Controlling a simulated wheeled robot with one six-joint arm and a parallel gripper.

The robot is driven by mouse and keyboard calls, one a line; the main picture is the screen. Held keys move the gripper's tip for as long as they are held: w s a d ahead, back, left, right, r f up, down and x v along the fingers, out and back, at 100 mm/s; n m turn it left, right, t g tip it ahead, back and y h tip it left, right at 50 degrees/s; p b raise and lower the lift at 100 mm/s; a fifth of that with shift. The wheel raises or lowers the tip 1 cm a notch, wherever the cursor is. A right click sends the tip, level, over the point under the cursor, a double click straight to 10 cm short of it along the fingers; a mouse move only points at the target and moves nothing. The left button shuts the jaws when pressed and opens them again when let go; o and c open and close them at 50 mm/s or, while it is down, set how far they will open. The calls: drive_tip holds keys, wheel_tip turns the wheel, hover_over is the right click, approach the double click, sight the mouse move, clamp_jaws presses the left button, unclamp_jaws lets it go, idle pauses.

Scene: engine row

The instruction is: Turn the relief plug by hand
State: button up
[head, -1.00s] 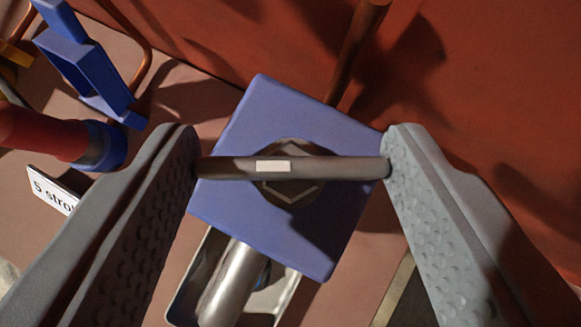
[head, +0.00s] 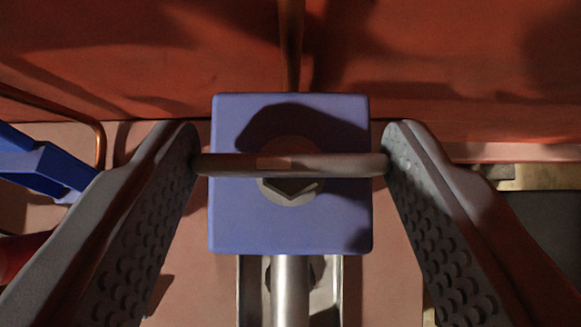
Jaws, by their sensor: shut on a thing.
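The relief plug (head: 291,190) sits in the top of a blue block (head: 235,220) in the middle of the head view. My gripper (head: 290,165) is shut on the two ends of the crossbar, one textured grey finger at each side. The bar lies level across the picture, between the fingertips. Part of the plug is hidden under the bar, and a dark shadow covers the block's upper part.
A metal cylinder (head: 291,290) runs from the block's near side over a tray. A copper pipe (head: 291,45) rises behind the block towards a red wall (head: 430,70). A blue bracket (head: 40,165) and another copper pipe (head: 60,108) stand at the left.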

drive_tip(key=shift+r, duration=0.1)
idle(0.3)
drive_tip(key=o, duration=1)
drive_tip(key=v, duration=1.7)
drive_tip(key=shift+s+a+r, duration=0.15)
drive_tip(key=s+a+t, duration=0.8)
drive_tip(key=s+a, duration=1.2)
drive_tip(key=s, duration=0.2)
drive_tip(key=shift+s+a+f, duration=0.2)
drive_tip(key=shift+s+f, duration=0.1)
